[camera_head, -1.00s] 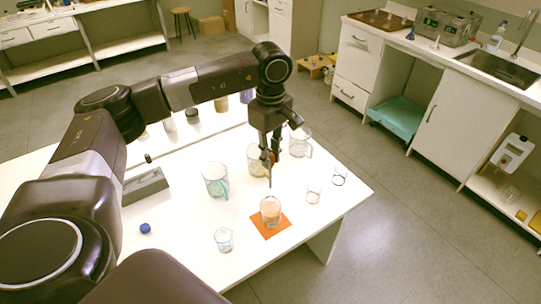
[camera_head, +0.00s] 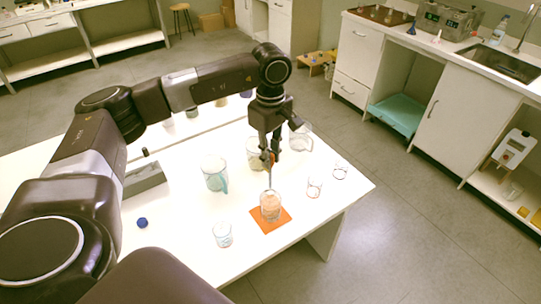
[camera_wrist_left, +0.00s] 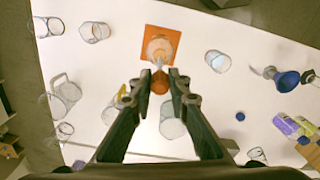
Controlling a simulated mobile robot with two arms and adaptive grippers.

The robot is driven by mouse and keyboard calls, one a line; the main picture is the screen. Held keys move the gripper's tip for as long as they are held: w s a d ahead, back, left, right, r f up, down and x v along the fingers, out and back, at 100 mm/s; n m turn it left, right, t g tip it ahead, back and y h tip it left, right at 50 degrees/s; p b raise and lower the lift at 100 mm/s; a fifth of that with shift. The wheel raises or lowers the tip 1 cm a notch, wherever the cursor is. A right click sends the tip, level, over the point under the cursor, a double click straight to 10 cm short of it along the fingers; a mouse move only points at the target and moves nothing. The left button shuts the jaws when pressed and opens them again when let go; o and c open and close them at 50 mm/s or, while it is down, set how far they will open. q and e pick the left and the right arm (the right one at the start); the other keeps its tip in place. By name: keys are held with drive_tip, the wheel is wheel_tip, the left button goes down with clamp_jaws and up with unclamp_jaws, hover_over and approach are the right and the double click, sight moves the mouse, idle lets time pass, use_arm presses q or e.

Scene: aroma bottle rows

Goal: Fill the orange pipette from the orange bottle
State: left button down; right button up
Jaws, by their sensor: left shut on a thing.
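My left gripper (camera_head: 267,157) is shut on the orange pipette, holding it upright, tip down. Its orange bulb (camera_wrist_left: 160,84) shows between the fingertips (camera_wrist_left: 160,77) in the left wrist view. The clear glass vessel with pale orange content (camera_head: 270,208), which looks like the orange bottle, stands on an orange mat (camera_head: 285,222). The pipette's thin stem reaches down to the vessel's mouth; whether the tip touches the liquid is unclear. The vessel also shows in the left wrist view (camera_wrist_left: 160,46). My right gripper is not in view.
A glass jug with a blue handle (camera_head: 214,176) and another jug (camera_head: 300,138) stand behind the mat. Small beakers flank it, one at front left (camera_head: 222,235) and one to the right (camera_head: 314,187). A blue cap (camera_head: 142,222) and grey block (camera_head: 146,181) lie left.

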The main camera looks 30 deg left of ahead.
sight(270, 186)
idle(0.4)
use_arm(q)
drive_tip(key=shift+f, duration=0.15)
drive_tip(key=shift+f+b, duration=1.7)
drive_tip(key=shift+f, duration=0.3)
drive_tip(key=shift+f+b, duration=2.4)
drive_tip(key=shift+f, duration=0.75)
drive_tip(key=c, duration=2.5)
unclamp_jaws()
